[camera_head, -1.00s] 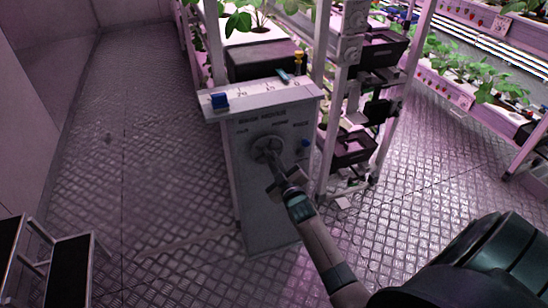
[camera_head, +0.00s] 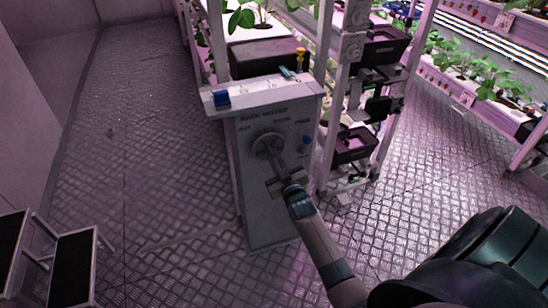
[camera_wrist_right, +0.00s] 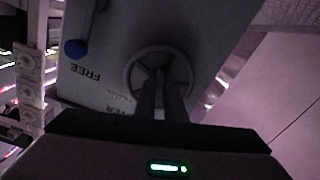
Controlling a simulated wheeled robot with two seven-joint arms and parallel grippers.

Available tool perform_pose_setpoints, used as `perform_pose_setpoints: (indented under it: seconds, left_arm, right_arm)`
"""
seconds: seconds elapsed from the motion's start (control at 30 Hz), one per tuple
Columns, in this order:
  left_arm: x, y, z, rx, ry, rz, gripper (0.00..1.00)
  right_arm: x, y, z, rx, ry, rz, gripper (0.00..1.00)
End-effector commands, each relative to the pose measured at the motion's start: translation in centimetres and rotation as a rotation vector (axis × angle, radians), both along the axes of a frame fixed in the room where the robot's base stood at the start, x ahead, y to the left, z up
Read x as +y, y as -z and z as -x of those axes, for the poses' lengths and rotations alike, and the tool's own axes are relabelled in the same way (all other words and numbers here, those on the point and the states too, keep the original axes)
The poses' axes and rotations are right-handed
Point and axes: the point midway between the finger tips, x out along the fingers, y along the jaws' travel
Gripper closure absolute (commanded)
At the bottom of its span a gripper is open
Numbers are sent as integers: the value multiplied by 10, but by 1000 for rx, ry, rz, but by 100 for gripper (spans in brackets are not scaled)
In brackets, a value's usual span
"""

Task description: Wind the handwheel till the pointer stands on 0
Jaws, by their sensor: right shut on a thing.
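The handwheel (camera_head: 268,146) is a pale round wheel on the front of a grey cabinet (camera_head: 262,205). My right gripper (camera_head: 272,152) reaches it from the lower right, its fingers shut at the wheel's middle. In the right wrist view the fingers (camera_wrist_right: 162,88) run to the hub, inside the rim of the handwheel (camera_wrist_right: 135,70). A pale ledge (camera_head: 245,97) with small marks tops the cabinet. A blue block (camera_head: 221,98) sits at its left and a teal piece (camera_head: 286,72) at its back right. I cannot tell which is the pointer, nor read the marks. My left gripper is out of view.
A blue knob (camera_head: 305,142) is right of the wheel; it also shows in the right wrist view (camera_wrist_right: 75,48), near the word FREE. Plant racks (camera_head: 365,100) stand close on the right. A step stool (camera_head: 75,265) is lower left.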

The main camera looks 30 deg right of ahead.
Motion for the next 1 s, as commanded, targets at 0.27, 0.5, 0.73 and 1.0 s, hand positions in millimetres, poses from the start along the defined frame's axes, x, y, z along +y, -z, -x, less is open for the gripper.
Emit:
perform_pose_setpoints:
  seconds: [0.27, 0.5, 0.73, 1.0]
  left_arm:
    - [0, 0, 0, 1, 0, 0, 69]
    - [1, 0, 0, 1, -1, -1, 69]
    - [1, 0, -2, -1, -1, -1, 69]
    - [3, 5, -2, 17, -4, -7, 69]
  right_arm:
    - [0, 1, 0, 1, 0, 1, 72]
    - [0, 1, 2, 1, 0, 2, 72]
    - [5, 2, 19, 3, 0, 1, 72]
    - [15, 3, 64, 3, 1, 0, 72]
